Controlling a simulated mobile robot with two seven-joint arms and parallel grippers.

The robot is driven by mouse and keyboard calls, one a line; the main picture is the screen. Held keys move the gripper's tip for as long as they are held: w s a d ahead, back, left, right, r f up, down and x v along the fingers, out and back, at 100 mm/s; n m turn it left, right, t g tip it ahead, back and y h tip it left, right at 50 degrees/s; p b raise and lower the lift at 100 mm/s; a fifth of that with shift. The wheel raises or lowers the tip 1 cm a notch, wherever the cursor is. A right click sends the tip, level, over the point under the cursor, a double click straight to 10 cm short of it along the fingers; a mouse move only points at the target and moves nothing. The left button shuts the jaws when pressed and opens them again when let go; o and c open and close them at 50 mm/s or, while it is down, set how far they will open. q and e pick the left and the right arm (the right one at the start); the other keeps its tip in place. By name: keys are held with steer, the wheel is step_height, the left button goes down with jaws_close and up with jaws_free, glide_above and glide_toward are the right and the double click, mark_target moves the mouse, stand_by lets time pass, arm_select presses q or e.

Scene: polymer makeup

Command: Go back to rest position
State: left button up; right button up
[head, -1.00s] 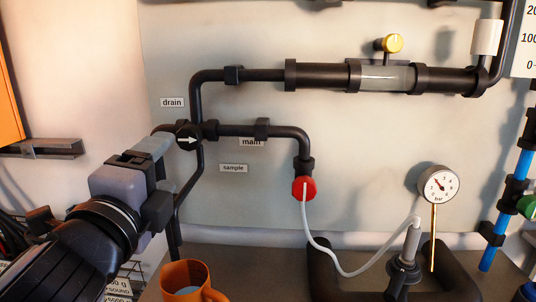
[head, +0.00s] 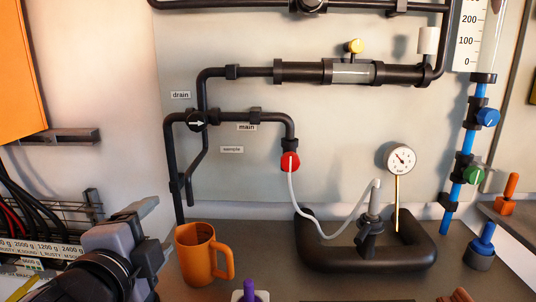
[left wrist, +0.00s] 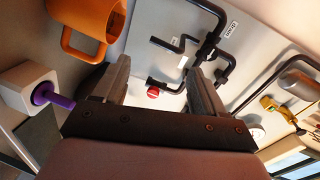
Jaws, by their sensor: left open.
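My left gripper (head: 160,228) is at the lower left of the head view, left of the orange mug (head: 197,262), with its jaws apart and empty. In the left wrist view its two fingers (left wrist: 160,80) stand apart with nothing between them. The dark round valve (head: 197,119) with a white arrow pointing right sits on the pipes by the labels drain, main and sample. The gripper is below it and clear of it. My right gripper does not show.
The orange mug stands on the counter close to my left gripper. A wire rack with cables (head: 40,225) is at the left. A red valve (head: 290,162) with a white hose, a pressure gauge (head: 400,158) and a blue column (head: 462,170) are to the right.

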arm_select(q)
steer(key=s+a+f+n+g, duration=0.1)
steer(key=s+f+n+g, duration=0.25)
steer(key=f, duration=0.65)
steer(key=s+a+f+n+g, duration=0.25)
steer(key=s+f+n, duration=0.25)
steer(key=f, duration=0.5)
steer(key=s+a+f+n+g, duration=0.3)
steer(key=s+f+n+g, duration=0.35)
steer(key=s+f, duration=0.7)
steer(key=w+d+f+m+t+h+p, duration=0.1)
steer(key=w+d+f+t+p, duration=0.2)
steer(key=t, duration=0.4)
steer(key=w+p, duration=0.1)
steer(key=w, duration=0.1)
steer(key=shift+w+h, duration=0.3)
steer(key=shift+w, duration=0.1)
